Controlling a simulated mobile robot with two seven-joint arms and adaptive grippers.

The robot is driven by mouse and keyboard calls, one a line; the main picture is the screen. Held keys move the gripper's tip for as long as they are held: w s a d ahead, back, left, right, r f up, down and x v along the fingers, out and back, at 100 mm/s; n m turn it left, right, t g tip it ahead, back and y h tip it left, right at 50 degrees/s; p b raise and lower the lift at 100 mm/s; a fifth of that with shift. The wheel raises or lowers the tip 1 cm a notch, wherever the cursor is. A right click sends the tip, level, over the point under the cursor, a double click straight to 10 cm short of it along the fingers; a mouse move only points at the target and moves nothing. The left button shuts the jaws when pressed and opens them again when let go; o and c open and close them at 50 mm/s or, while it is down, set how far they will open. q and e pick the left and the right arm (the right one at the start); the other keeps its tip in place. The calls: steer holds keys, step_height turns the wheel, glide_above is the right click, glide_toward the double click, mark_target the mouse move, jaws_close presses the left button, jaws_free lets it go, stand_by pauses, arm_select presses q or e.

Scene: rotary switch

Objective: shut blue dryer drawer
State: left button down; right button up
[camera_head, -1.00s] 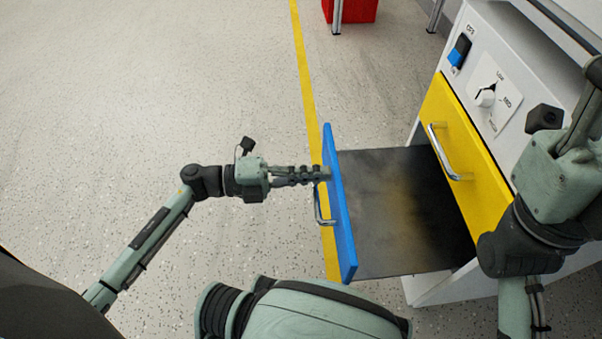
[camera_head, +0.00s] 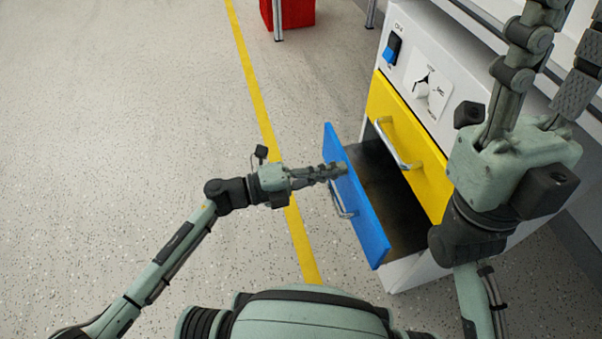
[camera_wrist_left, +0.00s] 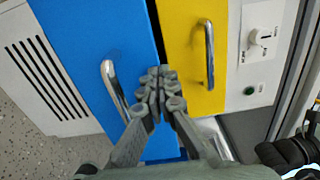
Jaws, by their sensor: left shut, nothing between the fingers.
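The blue drawer (camera_head: 352,195) is partly pulled out of the white dryer cabinet (camera_head: 392,272), its dark interior showing behind the front. Its metal handle (camera_head: 341,202) is on the outer face. My left gripper (camera_head: 342,170) is shut and empty, with its fingertips at the blue front, beside the handle. In the left wrist view, the closed fingertips (camera_wrist_left: 160,78) overlap the blue front (camera_wrist_left: 90,40) near its edge, to the right of the handle (camera_wrist_left: 113,88). My right gripper (camera_head: 545,65) is open with spread fingers, raised in front of the cabinet's right side.
A yellow drawer (camera_head: 408,140) with a metal handle (camera_head: 392,148) is shut above the blue one. A white dial (camera_head: 424,88) and a blue switch (camera_head: 392,50) are on the panel. A red box (camera_head: 288,12) stands at the back. The floor at left is clear.

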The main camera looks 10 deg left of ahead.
arm_select(q)
steer(key=x, duration=0.6)
steer(key=shift+a, duration=0.1)
